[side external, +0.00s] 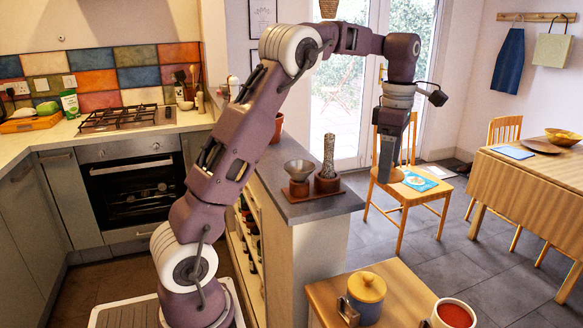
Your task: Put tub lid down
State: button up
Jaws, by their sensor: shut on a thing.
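My gripper (386,172) hangs in the air, pointing down, in front of the wooden chair in the picture. It is shut on a small orange-brown thing, which looks like the tub lid (398,176); the gripper hides most of it. Below and to the right, on the wooden worktop, a white tub (438,322) stands open, with red contents showing at its top. The gripper and lid are well above the worktop and apart from the tub.
Some worktop behind the tub is bare.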

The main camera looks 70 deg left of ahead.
jog(key=s+a+r+n, duration=0.3)
jog(key=s+a+n, duration=0.3)
jog(key=a, duration=0.4)
jog(key=s+a+r+n, duration=0.35)
jog(key=s+a, duration=0.45)
jog(key=a, duration=0.3)
jog(key=shift+n, duration=0.25)
jog(key=f, duration=0.6)
jog(key=s+f, duration=0.1)
jog(key=f, duration=0.3)
jog(key=shift+a+f, duration=0.1)
jog(key=shift+a, duration=0.05)
jog(key=shift+f, duration=0.15)
jog(key=o, duration=1.3)
